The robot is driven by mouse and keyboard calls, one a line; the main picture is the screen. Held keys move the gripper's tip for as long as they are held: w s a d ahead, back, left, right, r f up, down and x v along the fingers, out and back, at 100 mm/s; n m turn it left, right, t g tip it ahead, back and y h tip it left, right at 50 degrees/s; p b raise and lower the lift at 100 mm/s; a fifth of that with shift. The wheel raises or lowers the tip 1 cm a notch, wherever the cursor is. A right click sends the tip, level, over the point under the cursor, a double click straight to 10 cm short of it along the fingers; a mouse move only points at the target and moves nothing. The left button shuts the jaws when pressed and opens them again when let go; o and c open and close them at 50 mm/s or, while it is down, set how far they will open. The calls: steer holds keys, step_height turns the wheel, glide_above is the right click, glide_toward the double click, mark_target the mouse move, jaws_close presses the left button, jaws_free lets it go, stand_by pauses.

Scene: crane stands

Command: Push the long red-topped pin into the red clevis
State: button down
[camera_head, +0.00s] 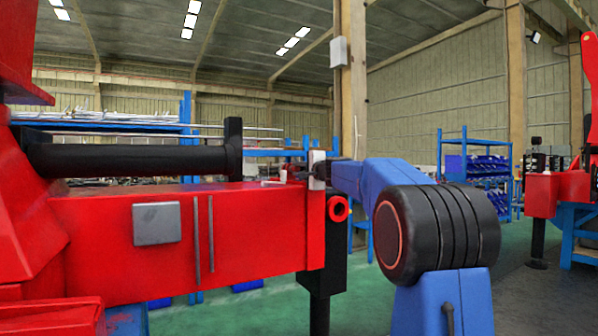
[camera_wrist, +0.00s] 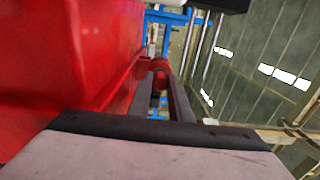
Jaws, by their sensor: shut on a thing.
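My gripper (camera_wrist: 160,80) reaches over the red beam in the wrist view, its two dark fingers shut on a small rounded red piece, which appears to be the top of the red-topped pin (camera_wrist: 160,65). The pin's shaft is hidden. In the head view my gripper (camera_head: 285,178) is small, just above the top of the red beam near its right end, with a small red spot at its fingers. I cannot make out the red clevis for certain, nor whether the pin is in it.
The long red beam (camera_head: 100,240) fills the left, with a black cylinder (camera_head: 130,160) above it. A red ring (camera_head: 338,208) sits on a black post at the beam's end. Blue shelves (camera_head: 465,165) and another red stand (camera_head: 556,190) are farther right. Green floor between is open.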

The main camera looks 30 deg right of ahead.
steer(key=shift+w, duration=0.35)
steer(key=c, duration=1.5)
jaws_free()
steer(key=shift+c, duration=0.2)
steer(key=shift+s, duration=0.15)
steer(key=shift+s+d, duration=0.1)
steer(key=shift+s, duration=2.25)
steer(key=s, duration=1.7)
steer(key=shift+s+d, duration=0.2)
steer(key=shift+d, duration=0.1)
